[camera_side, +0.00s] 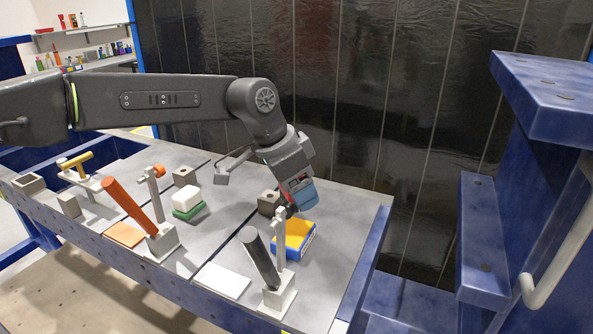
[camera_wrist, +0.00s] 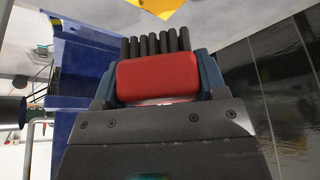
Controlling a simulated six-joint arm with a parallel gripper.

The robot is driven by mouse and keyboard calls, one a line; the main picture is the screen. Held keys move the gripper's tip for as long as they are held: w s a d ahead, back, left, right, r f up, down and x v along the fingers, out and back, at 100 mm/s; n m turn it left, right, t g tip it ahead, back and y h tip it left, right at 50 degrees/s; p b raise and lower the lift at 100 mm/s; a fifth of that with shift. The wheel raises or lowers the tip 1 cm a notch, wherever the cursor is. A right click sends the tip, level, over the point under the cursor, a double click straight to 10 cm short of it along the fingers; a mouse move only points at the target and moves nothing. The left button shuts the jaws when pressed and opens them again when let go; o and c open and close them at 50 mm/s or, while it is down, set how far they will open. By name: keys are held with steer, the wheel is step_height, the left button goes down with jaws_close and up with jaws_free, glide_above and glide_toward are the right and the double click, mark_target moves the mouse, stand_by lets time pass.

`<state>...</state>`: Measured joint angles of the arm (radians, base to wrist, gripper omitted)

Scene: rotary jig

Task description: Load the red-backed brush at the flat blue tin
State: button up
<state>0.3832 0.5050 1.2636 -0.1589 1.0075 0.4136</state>
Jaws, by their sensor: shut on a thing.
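The red-backed brush (camera_wrist: 158,78) is held between the blue fingers of my gripper (camera_side: 301,193). In the wrist view its red back faces the camera and its black bristles point away, toward a yellow patch at the top edge. In the side view the fingers hide most of the brush. The flat blue tin (camera_side: 306,247) lies on the bench with a yellow top face. My gripper is tilted downward just above and behind the tin. The bristle ends are close to the tin's far edge; I cannot tell whether they touch it.
A dark cylinder (camera_side: 260,258) leans in a stand with an upright post in front of the tin. An orange cylinder (camera_side: 130,206) leans in a similar stand. Blue steps (camera_side: 485,240) stand right.

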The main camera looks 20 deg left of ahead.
mark_target(304, 229)
steer(key=shift+f, duration=2.8)
steer(key=shift+f, duration=0.55)
steer(key=shift+r, duration=3.55)
